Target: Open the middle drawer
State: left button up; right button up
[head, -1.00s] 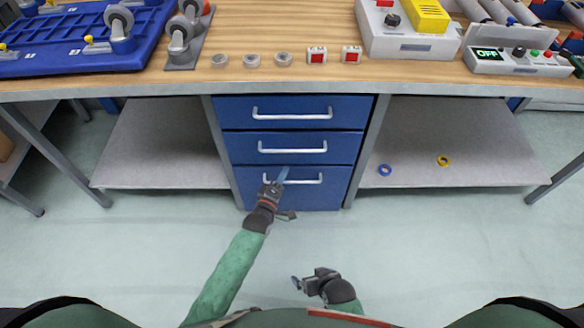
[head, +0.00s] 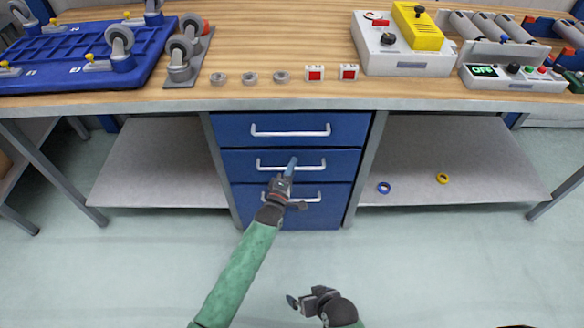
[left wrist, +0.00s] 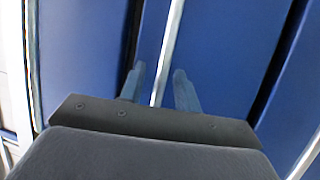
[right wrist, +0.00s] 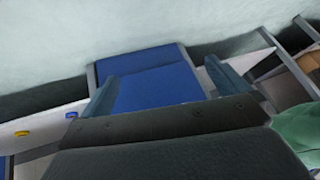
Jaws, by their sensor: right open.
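The blue middle drawer (head: 238,166) sits in the cabinet under the workbench, its front flush with the others. Its white bar handle (head: 266,168) runs across the front. My right gripper (head: 298,300) is low and away from the cabinet. Its fingers (right wrist: 160,75) are apart and empty in the right wrist view.
The top drawer (head: 290,116) and bottom drawer (head: 330,212) are shut. The bottom handle (head: 312,195) is partly behind my left gripper. Grey shelves (head: 450,160) flank the cabinet, with a blue ring (head: 384,187) and a yellow ring (head: 442,178). The floor in front is clear.

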pick_arm(q)
grip_shut()
jog(key=s+p, duration=0.6)
jog(key=s, duration=2.2)
jog(key=shift+s, duration=0.15)
pick_arm(e)
jog(key=s+d+r+g, duration=0.1)
jog(key=d+r, duration=0.1)
jog(key=r, duration=0.8)
jog(key=s+d+r+g+h, duration=0.1)
jog(key=d+r, duration=0.1)
jog(key=r, duration=0.7)
jog(key=shift+s+d+r+g, duration=0.3)
jog(key=shift+d+r, duration=0.05)
pick_arm(q)
grip_release()
